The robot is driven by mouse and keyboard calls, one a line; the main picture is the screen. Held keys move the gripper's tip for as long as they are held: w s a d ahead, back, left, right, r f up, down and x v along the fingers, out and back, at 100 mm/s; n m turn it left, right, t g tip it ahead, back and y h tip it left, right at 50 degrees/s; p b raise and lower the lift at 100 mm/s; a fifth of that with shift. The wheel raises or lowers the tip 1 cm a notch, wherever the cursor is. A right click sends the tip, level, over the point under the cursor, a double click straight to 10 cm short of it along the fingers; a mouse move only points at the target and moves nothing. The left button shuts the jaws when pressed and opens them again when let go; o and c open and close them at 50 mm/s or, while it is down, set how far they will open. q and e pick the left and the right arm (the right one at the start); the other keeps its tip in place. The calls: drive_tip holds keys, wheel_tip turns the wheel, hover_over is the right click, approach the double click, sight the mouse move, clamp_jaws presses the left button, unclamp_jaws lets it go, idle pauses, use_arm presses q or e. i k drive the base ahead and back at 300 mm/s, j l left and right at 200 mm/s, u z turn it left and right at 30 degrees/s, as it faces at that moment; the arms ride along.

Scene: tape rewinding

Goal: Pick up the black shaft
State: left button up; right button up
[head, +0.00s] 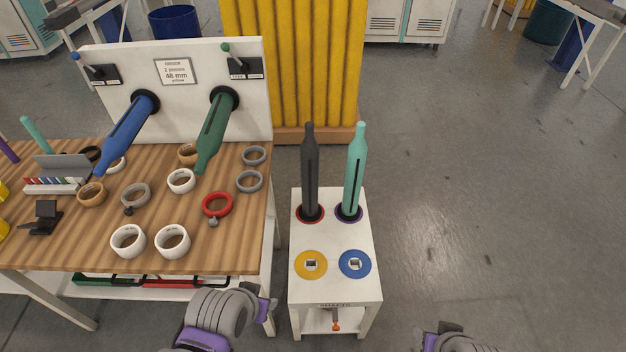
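The black shaft (310,172) stands upright in a red-rimmed round socket at the back left of the small white stand (333,229). A teal shaft (355,172) stands upright beside it, to the right, in a purple-rimmed socket. The two shafts are apart. Only grey and purple parts of my two arms show, at the bottom edge. The left one is left of the stand's front and the right one is off to its right. Neither gripper's fingers can be made out, and nothing touches the black shaft.
The wooden bench (228,255) left of the stand holds several tape rolls and a white panel (250,115) with blue and green shafts. Floor to the right is clear.

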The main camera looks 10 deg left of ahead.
sight(310, 210)
drive_tip(key=i+l+u, duration=0.1)
drive_tip(key=l, duration=0.3)
drive_tip(key=i+l+u, duration=0.1)
drive_tip(key=i+l, duration=0.15)
drive_tip(key=l, duration=0.15)
drive_tip(key=i+l+u, duration=0.1)
drive_tip(key=l, duration=0.3)
drive_tip(key=i+l+u, duration=0.1)
drive_tip(key=l, duration=0.35)
drive_tip(key=i+l+u, duration=0.1)
drive_tip(key=l, duration=0.35)
drive_tip(key=i+l+u, duration=0.1)
drive_tip(key=i+l, duration=0.4)
drive_tip(key=i, duration=0.05)
